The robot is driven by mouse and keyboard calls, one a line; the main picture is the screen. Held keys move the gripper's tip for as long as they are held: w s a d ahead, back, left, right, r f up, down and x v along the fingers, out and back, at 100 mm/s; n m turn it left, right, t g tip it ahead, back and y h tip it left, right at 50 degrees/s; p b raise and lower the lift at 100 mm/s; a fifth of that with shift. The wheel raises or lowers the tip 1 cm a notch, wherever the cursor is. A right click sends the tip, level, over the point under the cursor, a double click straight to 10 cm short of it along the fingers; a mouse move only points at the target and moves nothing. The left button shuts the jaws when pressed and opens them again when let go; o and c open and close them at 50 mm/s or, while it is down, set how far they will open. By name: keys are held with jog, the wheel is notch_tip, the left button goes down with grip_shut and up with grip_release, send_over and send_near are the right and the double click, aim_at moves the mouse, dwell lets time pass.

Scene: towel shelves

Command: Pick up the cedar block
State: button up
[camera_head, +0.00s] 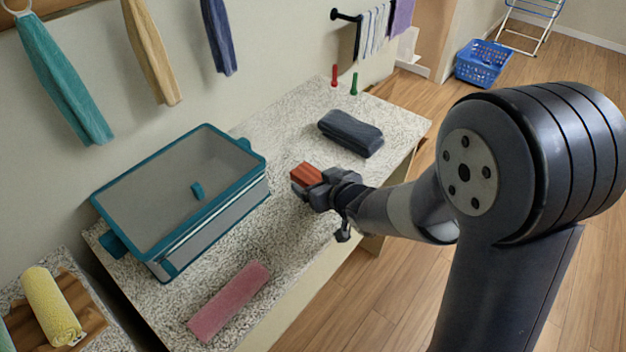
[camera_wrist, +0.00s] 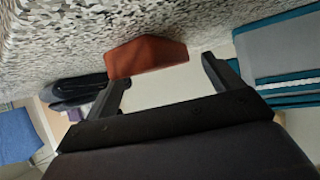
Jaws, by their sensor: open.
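The cedar block (camera_head: 306,174) is a small reddish-brown block at the middle of the speckled counter (camera_head: 290,235). It also shows in the wrist view (camera_wrist: 146,57), against the speckled surface. My gripper (camera_head: 309,186) is at the block in the head view, with the jaws partly covering it. In the wrist view my gripper (camera_wrist: 166,70) has its two fingers spread apart. The block lies at and just beyond the fingertips, nearer the left finger, with a gap to the right one. I cannot tell whether a finger touches it.
A teal-edged box (camera_head: 185,195) with a clear lid stands left of my gripper. A folded dark towel (camera_head: 351,132) lies behind it, near red and green pegs (camera_head: 354,84). A pink towel (camera_head: 229,301) lies at the front. Hanging towels (camera_head: 65,80) line the wall.

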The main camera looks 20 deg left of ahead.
jog(key=shift+x, duration=0.95)
jog(key=shift+d, duration=0.1)
jog(key=shift+c, duration=0.6)
jog(key=c, duration=1.2)
